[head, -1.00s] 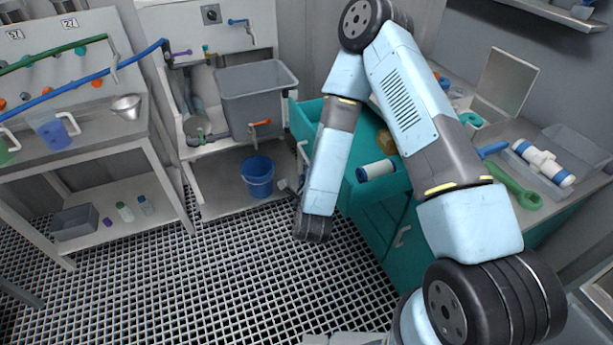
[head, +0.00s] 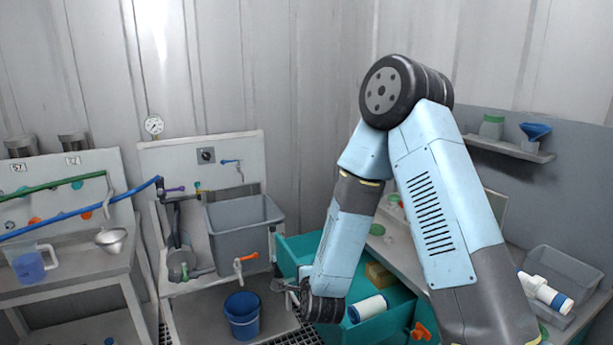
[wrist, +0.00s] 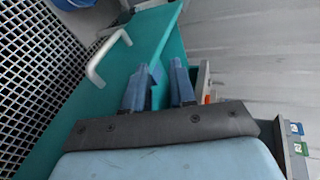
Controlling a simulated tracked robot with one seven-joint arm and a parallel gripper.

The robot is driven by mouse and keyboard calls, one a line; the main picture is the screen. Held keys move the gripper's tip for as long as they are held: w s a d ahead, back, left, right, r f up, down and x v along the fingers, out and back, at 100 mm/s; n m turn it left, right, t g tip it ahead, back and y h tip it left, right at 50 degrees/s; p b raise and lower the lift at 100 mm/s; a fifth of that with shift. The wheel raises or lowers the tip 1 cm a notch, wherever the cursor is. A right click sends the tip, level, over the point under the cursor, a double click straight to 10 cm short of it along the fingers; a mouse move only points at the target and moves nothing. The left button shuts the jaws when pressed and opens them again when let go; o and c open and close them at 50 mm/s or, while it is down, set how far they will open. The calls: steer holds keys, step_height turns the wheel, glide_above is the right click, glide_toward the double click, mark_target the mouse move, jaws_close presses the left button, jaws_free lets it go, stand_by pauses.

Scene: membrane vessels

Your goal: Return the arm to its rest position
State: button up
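My arm (head: 435,210) spans the right half of the head view, bent at a high elbow, with the forearm hanging down. My gripper (head: 285,287) shows small at the wrist's left side, in front of the open teal drawer (head: 395,325). From these views I cannot tell whether the fingers touch the teal unit.
A blue bucket (head: 242,316) stands on the low shelf below a grey tub (head: 245,228) with an orange-handled tap (head: 245,262). A white cylinder with dark ends (head: 368,308) lies in the drawer. A bench with a clear tray (head: 565,268) is at right.

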steer(key=s+d+r+n+g, duration=0.25)
steer(key=d+r+n, duration=0.3)
steer(key=r, duration=0.45)
steer(key=s+d+r+n+g, duration=0.1)
steer(key=s+d+r+n, duration=0.25)
steer(key=d+r, duration=0.45)
steer(key=s+d+r+n+g+h, duration=0.1)
steer(key=s+d+r, duration=0.4)
steer(key=s, duration=0.6)
steer(key=s+d+r+n+g+h, duration=0.2)
steer(key=s+d+r+n, duration=0.4)
steer(key=s, duration=0.5)
steer(key=shift+d+r+g, duration=0.2)
steer(key=shift+r+g, duration=0.35)
steer(key=shift+r, duration=0.4)
steer(key=shift+s, duration=0.1)
